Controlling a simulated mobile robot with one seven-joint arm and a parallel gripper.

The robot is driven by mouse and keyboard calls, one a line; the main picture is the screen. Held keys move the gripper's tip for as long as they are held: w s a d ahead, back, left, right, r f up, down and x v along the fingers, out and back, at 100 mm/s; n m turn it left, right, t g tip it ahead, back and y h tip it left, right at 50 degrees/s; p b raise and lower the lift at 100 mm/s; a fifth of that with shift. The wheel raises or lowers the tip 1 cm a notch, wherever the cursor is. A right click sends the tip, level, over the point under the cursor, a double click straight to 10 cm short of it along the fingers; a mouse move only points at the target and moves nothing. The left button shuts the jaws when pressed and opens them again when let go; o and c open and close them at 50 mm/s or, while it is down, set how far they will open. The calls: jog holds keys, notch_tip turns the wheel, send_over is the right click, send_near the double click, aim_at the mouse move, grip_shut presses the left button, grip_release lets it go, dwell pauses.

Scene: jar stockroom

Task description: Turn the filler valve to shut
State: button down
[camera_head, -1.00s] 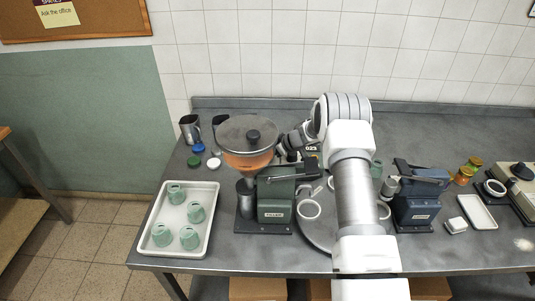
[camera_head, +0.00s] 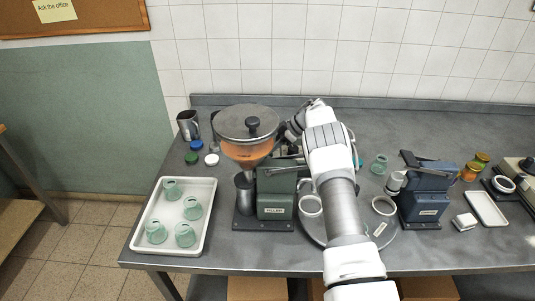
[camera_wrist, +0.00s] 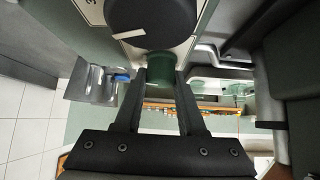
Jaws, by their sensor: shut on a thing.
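The filler has a green body (camera_head: 277,198) and a hopper (camera_head: 245,152) with orange contents under a grey lid. In the wrist view, a black round knob (camera_wrist: 152,18) with a white pointer line sits in front of a pale marked plate (camera_wrist: 92,10). The pointer slants slightly from horizontal; its markings are mostly cut off. A short green cylindrical grip (camera_wrist: 160,66) adjoins the knob, apparently the valve's handle. My gripper (camera_wrist: 161,78) is shut on this grip, one finger on each side. In the head view my arm hides the valve and fingertips.
A white tray (camera_head: 151,246) with several green jars stands left of the filler. A blue machine (camera_head: 426,193) and a white dish (camera_head: 488,208) are to the right. A round turntable (camera_head: 381,232) lies under my arm. Metal jugs (camera_head: 187,124) stand behind left.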

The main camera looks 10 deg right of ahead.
jog(key=shift+n+g+b, duration=0.6)
jog(key=shift+n+b, duration=0.1)
jog(key=shift+b, duration=0.4)
jog(key=c, duration=0.5)
grip_release()
jog(key=shift+v, duration=3.7)
jog(key=shift+s, duration=0.1)
